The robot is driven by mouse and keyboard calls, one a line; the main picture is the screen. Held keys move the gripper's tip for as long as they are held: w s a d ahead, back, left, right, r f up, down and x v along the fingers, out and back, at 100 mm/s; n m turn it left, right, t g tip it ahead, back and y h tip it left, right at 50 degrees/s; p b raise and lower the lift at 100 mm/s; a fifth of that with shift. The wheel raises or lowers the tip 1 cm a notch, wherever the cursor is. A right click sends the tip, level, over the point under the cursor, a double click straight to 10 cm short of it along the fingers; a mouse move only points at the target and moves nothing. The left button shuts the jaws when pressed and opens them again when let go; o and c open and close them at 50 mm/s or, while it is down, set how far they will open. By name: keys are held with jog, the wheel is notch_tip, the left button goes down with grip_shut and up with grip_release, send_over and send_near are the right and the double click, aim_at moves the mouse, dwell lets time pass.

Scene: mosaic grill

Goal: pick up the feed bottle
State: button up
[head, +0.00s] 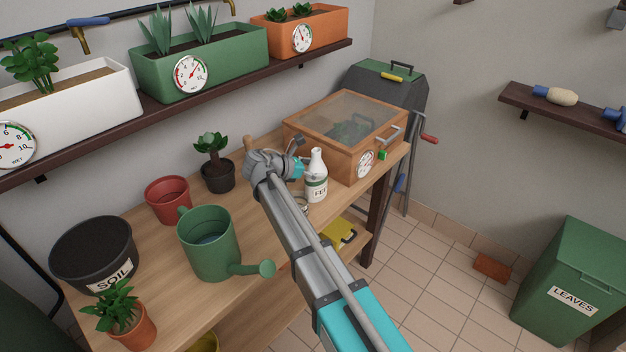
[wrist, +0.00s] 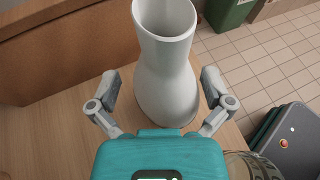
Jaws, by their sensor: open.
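The feed bottle (head: 316,180) is white with a narrow neck and a partly hidden label. It stands upright on the wooden bench, just left of the wooden propagator box. In the wrist view the feed bottle (wrist: 166,85) shows its open mouth and wide body from above. My gripper (wrist: 163,80) is open, with one finger on each side of the bottle's lower body. I cannot tell whether the fingers touch it. In the head view my arm's end is left of the bottle, and the fingertips are hard to make out there.
The wooden propagator box (head: 325,140) stands close behind the bottle. A dark plant pot (head: 218,177), a red pot (head: 168,201) and a green watering can (head: 208,250) stand to the left on the bench (head: 150,285). A glass jar (wrist: 252,165) is near the bottle at right.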

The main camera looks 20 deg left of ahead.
aim_at(321, 158)
jog(key=shift+x, duration=1.05)
jog(key=c, duration=1.1)
jog(key=shift+r, duration=0.1)
jog(key=shift+c, duration=0.2)
notch_tip(321, 158, up, 3)
jog(key=p, duration=0.3)
jog(key=shift+r, duration=0.25)
jog(key=s+d+r+p, duration=0.2)
jog(key=d+r+p, duration=0.2)
jog(key=d, duration=0.2)
jog(key=s+d+r+p, duration=0.3)
jog(key=d+r+p, duration=0.2)
jog(key=d, duration=0.2)
jog(key=shift+s+p, duration=0.25)
jog(key=shift+p, duration=0.05)
jog(key=shift+r, duration=0.15)
